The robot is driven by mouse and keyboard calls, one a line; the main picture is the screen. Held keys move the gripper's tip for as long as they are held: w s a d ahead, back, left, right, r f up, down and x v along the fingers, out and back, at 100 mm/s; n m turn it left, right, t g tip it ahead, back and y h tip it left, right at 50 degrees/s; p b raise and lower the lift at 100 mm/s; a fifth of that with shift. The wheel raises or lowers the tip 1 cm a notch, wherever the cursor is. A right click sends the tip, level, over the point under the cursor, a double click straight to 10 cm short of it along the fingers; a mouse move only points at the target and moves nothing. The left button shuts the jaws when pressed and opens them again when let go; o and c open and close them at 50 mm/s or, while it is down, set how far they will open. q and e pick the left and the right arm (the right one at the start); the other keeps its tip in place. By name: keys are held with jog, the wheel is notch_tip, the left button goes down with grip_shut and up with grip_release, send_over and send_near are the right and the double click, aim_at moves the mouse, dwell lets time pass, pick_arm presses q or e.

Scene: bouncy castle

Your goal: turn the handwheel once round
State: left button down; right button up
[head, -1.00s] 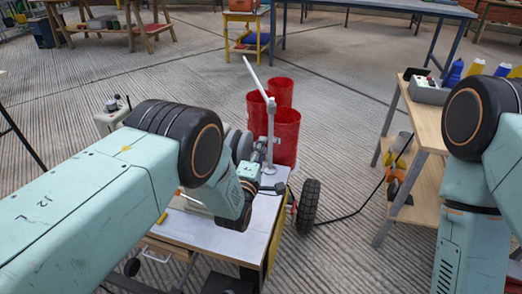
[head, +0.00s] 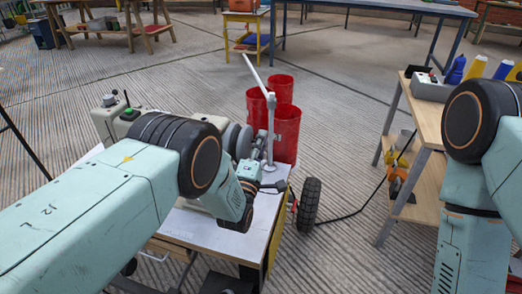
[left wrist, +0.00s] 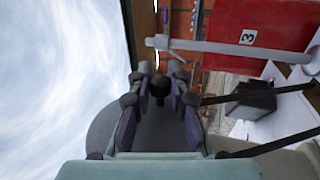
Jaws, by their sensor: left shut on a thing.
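The handwheel (head: 244,141) is a grey disc on the side of a grey machine, partly hidden behind my left arm in the head view. My left gripper (head: 258,152) is at its right edge, above the bench top. In the left wrist view my left gripper (left wrist: 161,88) has its fingers on either side of a dark round knob (left wrist: 178,83), shut on what looks like the wheel's handle. A large grey disc (left wrist: 103,130) shows behind the fingers. The exact contact is hard to see. My right arm stands at the right, with its gripper out of view.
The machine sits on a pale bench top (head: 228,234). A grey post with a slanted arm (head: 270,130) rises close beside my left gripper. Red buckets (head: 287,135) stand behind it. A wooden shelf unit (head: 430,125) is at the right. Open floor lies between.

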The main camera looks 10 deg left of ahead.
pick_arm(q)
jog(key=shift+f+t+b, duration=0.15)
jog(key=shift+t+b, duration=0.3)
jog(key=shift+t, duration=0.05)
jog(key=shift+r+t+h+b, duration=0.3)
jog(key=shift+r+t+b, duration=0.1)
jog(key=shift+t, duration=0.3)
jog(key=shift+w+r+t, duration=0.1)
jog(key=shift+r+t, duration=0.25)
jog(key=shift+t, duration=0.55)
pick_arm(e)
jog(key=shift+f, duration=1.35)
pick_arm(q)
jog(key=shift+r+t, duration=0.15)
jog(key=shift+t, duration=0.25)
jog(key=c, duration=1.2)
grip_release()
jog(key=v, duration=0.7)
jog(key=shift+s+a, duration=0.1)
jog(key=shift+s, duration=0.15)
